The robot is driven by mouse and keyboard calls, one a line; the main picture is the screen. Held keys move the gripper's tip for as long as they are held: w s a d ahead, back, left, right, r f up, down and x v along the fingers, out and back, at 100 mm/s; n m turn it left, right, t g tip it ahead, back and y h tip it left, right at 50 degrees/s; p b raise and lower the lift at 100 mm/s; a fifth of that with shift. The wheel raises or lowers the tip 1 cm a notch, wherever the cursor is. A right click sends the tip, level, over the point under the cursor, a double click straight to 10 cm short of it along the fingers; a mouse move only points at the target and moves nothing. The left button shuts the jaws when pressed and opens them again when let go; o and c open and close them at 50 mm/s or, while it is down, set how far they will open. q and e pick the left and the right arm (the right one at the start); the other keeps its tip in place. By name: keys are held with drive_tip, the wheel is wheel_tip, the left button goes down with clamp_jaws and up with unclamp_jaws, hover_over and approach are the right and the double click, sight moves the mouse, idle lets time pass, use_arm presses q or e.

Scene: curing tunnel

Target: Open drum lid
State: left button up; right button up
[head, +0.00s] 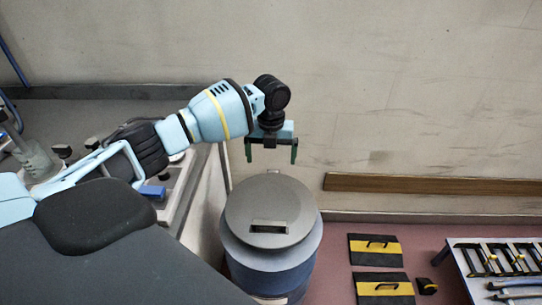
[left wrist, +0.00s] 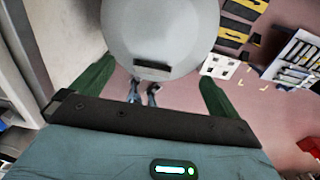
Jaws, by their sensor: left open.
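A drum (head: 268,262) with a dark blue body stands on the floor in the middle of the head view. Its round grey lid (head: 247,205) lies flat on top, with a slotted handle (head: 270,227) toward the near side. The left wrist view shows the lid (left wrist: 160,30) from above and its dark handle (left wrist: 151,67). My left gripper (head: 271,156) is open and empty. It appears above the lid's far edge, apart from it, with its two green fingers pointing down. My right gripper is in neither view.
A counter (head: 205,205) with items stands close to the drum's left. A wall with a wooden rail (head: 425,185) is behind. Black and yellow plates (head: 375,250) lie on the floor at right, near a table of tools (head: 470,275).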

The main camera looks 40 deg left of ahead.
use_arm(q)
wheel_tip(320, 180, up, 7)
drive_tip(key=shift+r, duration=0.15)
idle(0.4)
